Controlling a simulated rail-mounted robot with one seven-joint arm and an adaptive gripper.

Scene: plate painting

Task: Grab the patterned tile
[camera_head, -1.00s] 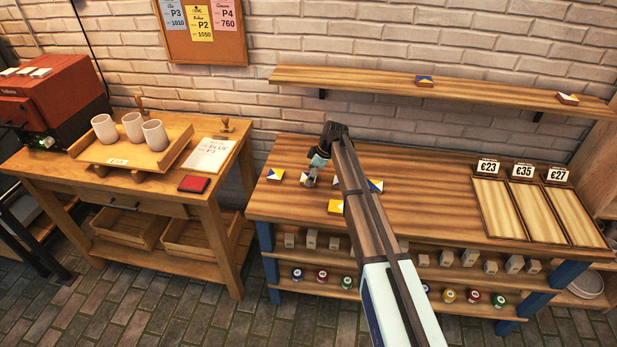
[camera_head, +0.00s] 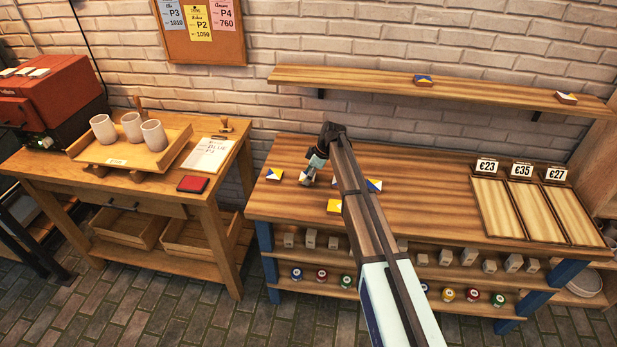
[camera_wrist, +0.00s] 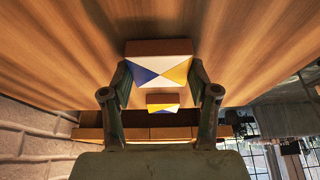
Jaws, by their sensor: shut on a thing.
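My gripper (camera_head: 305,182) is low over the left part of the workbench top. In the wrist view its two fingers (camera_wrist: 160,76) are shut on the sides of a patterned tile (camera_wrist: 161,65) with blue, white and yellow triangles. In the head view my gripper largely hides this tile. I cannot tell whether it still touches the wood. Other patterned tiles lie on the bench: one at the left (camera_head: 274,174), a yellow and white one (camera_head: 335,206) in front, and one (camera_head: 375,185) partly behind my arm. Another tile (camera_wrist: 162,102) shows beyond the held one in the wrist view.
Three price-tagged wooden trays (camera_head: 534,238) stand at the bench's right end, with clear wood left of them. Two tiles (camera_head: 423,81) (camera_head: 567,98) sit on the wall shelf (camera_head: 350,79). A side table at left holds cups (camera_head: 132,126) on a tray.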

